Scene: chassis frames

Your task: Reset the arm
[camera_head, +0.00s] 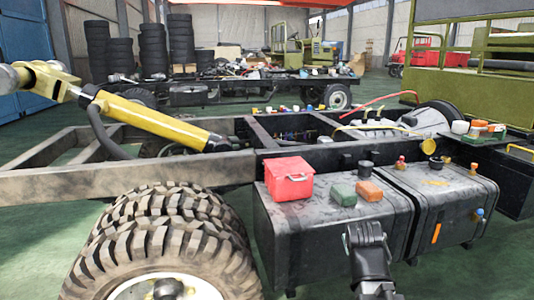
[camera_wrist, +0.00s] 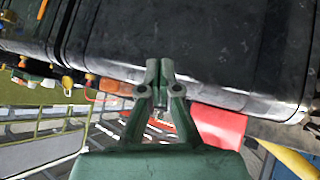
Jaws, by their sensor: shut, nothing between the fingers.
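My gripper (camera_head: 366,232) is at the lower right of the centre in the head view, in front of the black tank (camera_head: 300,235). In the wrist view my gripper (camera_wrist: 159,70) has its two fingertips together, with nothing between them. The tank's dark surface (camera_wrist: 200,35) fills the upper part of the wrist view behind the fingertips. I cannot tell how far the fingertips are from the tank.
A red box (camera_head: 289,178), a green block (camera_head: 343,193) and an orange block (camera_head: 369,191) sit on the tank. A second tank (camera_head: 450,205) stands to its right. A large tyre (camera_head: 165,240) and a frame rail (camera_head: 100,185) are at left.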

